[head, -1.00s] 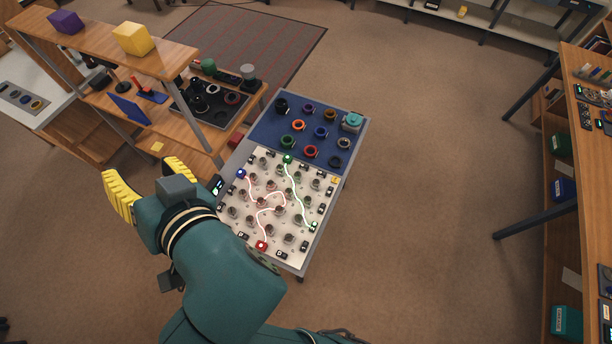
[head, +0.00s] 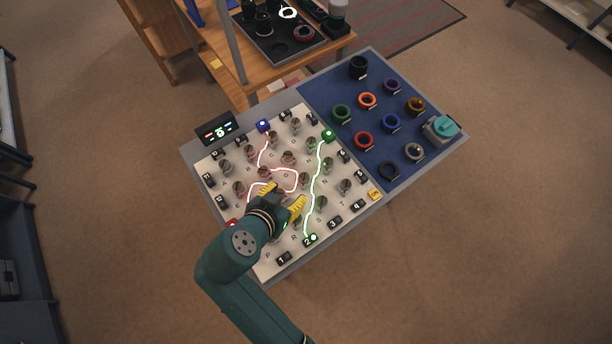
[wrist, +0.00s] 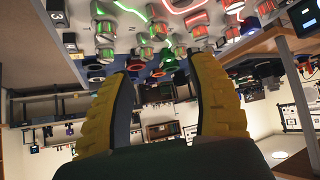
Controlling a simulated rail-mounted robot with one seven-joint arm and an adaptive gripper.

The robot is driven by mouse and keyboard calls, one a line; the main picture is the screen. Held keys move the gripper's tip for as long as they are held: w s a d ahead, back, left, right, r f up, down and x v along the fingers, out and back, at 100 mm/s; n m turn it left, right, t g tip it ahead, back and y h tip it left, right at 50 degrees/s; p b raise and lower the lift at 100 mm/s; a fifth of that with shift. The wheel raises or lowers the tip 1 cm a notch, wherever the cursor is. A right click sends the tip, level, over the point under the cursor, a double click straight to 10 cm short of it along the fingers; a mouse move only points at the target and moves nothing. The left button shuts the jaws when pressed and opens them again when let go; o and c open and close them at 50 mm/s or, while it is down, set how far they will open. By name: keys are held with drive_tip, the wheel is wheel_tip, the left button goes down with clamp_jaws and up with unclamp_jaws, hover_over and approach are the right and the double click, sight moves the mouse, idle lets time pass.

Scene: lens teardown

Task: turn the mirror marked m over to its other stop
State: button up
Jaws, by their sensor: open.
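The mirror board (head: 215,165) is a pale panel on a grey-edged table, bearing several small round mirror posts with letters beside them. The letter m is too small to read with certainty, so I cannot tell which post is that mirror. Posts near my gripper include one to its upper right (head: 304,177) and one to its right (head: 321,202). My gripper (head: 284,200) has yellow fingers spread apart with nothing between them, over the middle of the board, hiding some posts. In the wrist view the open fingers (wrist: 158,85) point towards the posts (wrist: 105,32).
A glowing red line and a green line (head: 316,180) cross the board. A display (head: 217,129) stands at its upper left edge. A blue mat (head: 375,85) with several coloured rings adjoins the board.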

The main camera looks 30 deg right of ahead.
sight(304, 178)
drive_tip(key=b+x, duration=0.2)
drive_tip(key=x, duration=1.2)
drive_tip(key=shift+s+b, duration=0.1)
drive_tip(key=shift+b, duration=0.25)
clamp_jaws()
